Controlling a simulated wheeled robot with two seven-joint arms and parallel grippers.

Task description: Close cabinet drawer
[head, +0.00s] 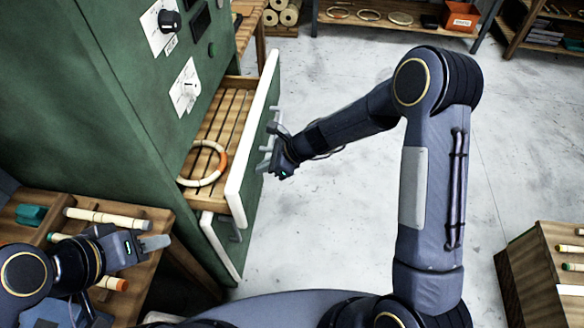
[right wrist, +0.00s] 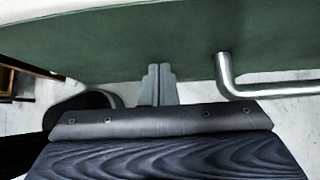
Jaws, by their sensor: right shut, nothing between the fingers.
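The upper cabinet drawer (head: 240,160) is pulled out from the green cabinet (head: 110,90). It has a slatted wooden floor, and a rattan ring (head: 222,165) with an orange part lies inside. My right gripper (head: 270,150) is at the outer face of the drawer front, fingers shut and empty. In the right wrist view its fingertips (right wrist: 158,72) meet or nearly meet the green drawer front (right wrist: 120,50), beside the metal handle (right wrist: 245,88). My left gripper (head: 145,243) is over the wooden bench at lower left; its fingers look close together, but I cannot tell whether they are fully shut.
A lower drawer (head: 222,245) sits beneath the open one. A wooden bench (head: 150,215) with rattan sticks is at lower left. A wooden crate (head: 520,265) stands at lower right. Shelves with rings and an orange box (head: 462,18) are at the back. The grey floor between is clear.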

